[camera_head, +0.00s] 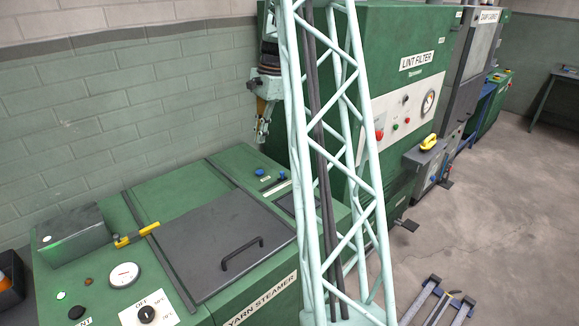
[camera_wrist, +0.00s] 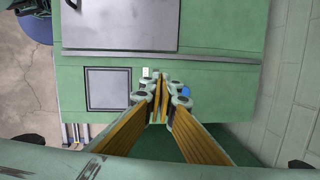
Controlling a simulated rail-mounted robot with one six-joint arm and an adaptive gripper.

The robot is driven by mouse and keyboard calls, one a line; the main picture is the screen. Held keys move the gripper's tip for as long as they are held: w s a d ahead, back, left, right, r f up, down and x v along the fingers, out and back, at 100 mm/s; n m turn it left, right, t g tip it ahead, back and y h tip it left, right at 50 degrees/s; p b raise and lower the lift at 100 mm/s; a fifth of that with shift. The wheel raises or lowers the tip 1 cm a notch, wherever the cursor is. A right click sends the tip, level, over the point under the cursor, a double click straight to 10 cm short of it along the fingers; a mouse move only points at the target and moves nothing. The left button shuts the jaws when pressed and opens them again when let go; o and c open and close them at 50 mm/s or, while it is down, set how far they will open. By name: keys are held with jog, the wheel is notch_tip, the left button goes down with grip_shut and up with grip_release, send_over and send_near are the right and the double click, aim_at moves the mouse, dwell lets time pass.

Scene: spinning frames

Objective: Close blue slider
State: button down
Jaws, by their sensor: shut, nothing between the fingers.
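Two small blue parts, a round one (camera_head: 259,172) and another (camera_head: 282,174), sit on the green top of the yarn steamer (camera_head: 180,185), right of its dark lid. I cannot tell which is the blue slider or how far it is closed. In the wrist view, a blue part (camera_wrist: 185,91) shows just right of the fingertips, partly hidden by them. My gripper (camera_head: 261,136) hangs fingers-down above this area in the head view, apart from the blue parts. In the wrist view my gripper (camera_wrist: 160,92) is shut and empty, its orange fingers meeting at the tips.
The grey lid (camera_head: 215,240) with a black handle and a yellow-handled lever (camera_head: 137,235) lie left of the blue parts. The tall lint filter cabinet (camera_head: 395,90) stands to the right, and a brick wall (camera_head: 120,110) behind. A dark square panel (camera_wrist: 108,88) lies left of the fingertips.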

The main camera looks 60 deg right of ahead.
aim_at(282, 175)
jog(key=s+d+f+m+p, duration=0.1)
jog(key=s+d+f+m, duration=0.1)
jog(key=d+f, duration=0.3)
jog(key=s+d+f+m+p, duration=0.1)
jog(key=d+f, duration=0.4)
jog(key=d, duration=0.5)
jog(key=shift+s+d+m+y, duration=0.2)
jog(key=shift+s+m+y, duration=0.1)
jog(key=shift+s+m, duration=0.55)
jog(key=shift+s+f, duration=0.15)
jog(key=shift+f, duration=0.05)
jog(key=shift+b+x, duration=0.4)
jog(key=shift+x, duration=4.45)
